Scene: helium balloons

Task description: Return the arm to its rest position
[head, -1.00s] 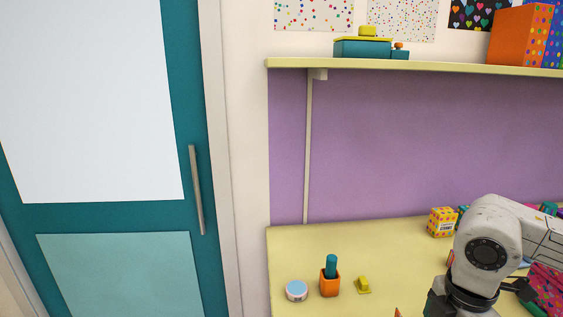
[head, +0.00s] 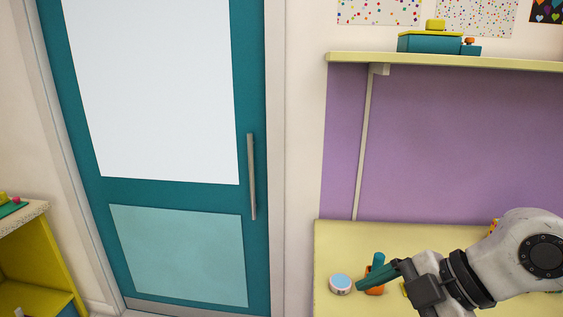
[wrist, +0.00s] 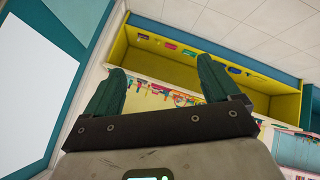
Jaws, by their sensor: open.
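A round white tin with a blue lid (head: 341,284) stands on the table (head: 330,245) left of the cup. A teal door (head: 190,195) with a metal handle is shut. A yellow shelf unit (head: 30,255) stands at the far left. A wall shelf (head: 450,62) runs above the table.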

